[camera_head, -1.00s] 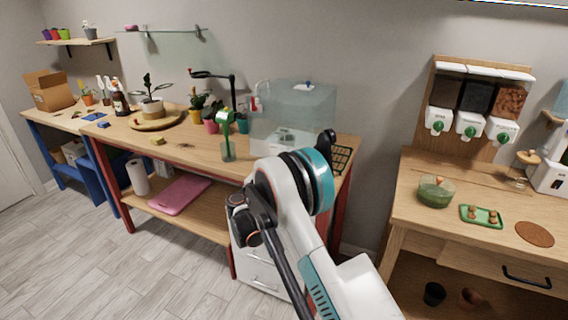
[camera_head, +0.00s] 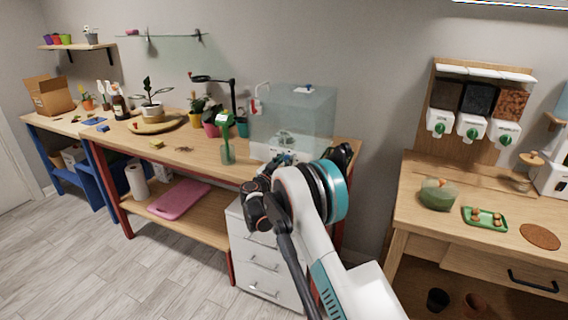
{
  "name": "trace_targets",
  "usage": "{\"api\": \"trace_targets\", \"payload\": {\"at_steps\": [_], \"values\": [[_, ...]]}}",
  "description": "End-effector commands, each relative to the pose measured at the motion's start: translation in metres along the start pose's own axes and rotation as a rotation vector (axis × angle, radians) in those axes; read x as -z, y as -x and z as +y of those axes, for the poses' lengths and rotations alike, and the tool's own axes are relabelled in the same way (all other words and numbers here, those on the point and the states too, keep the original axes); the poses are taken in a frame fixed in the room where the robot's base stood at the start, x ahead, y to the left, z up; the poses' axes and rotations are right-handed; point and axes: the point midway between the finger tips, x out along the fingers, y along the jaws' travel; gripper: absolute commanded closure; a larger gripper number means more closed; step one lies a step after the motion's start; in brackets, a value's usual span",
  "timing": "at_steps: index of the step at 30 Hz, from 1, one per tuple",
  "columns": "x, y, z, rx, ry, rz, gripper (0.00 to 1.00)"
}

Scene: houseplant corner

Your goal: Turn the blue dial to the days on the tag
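A clear propagator-like case (camera_head: 315,108) stands on the right end of the long wooden bench. The white base of the case (camera_head: 258,150) is partly hidden behind my arm. My arm is raised in front of the case, with dark parts close to its lower front. My gripper's fingers cannot be made out clearly, nor any contact with the case.
A green watering item (camera_head: 227,140) stands just left of the case, with potted plants and a black lamp (camera_head: 233,100) behind. White drawers (camera_head: 262,262) are below.

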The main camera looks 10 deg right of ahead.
Motion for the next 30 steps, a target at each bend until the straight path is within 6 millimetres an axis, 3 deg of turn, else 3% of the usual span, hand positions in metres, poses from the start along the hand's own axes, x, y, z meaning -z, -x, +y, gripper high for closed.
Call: {"api": "trace_targets", "payload": {"at_steps": [2, 23, 24, 25, 26, 30], "values": [[0.0000, 0.0001, -0.0001, 0.000, 0.000, 0.000, 1.00], [-0.0001, 0.0003, 0.0000, 0.000, -0.135, -0.004, 1.00], [-0.0001, 0.0003, -0.0001, 0.000, -0.135, -0.004, 0.68], [-0.0001, 0.0003, -0.0001, 0.000, -0.135, -0.004, 0.61], [-0.0001, 0.0003, -0.0001, 0.000, -0.135, -0.004, 0.56], [-0.0001, 0.0002, 0.0000, 0.000, -0.135, -0.003, 0.56]]}}
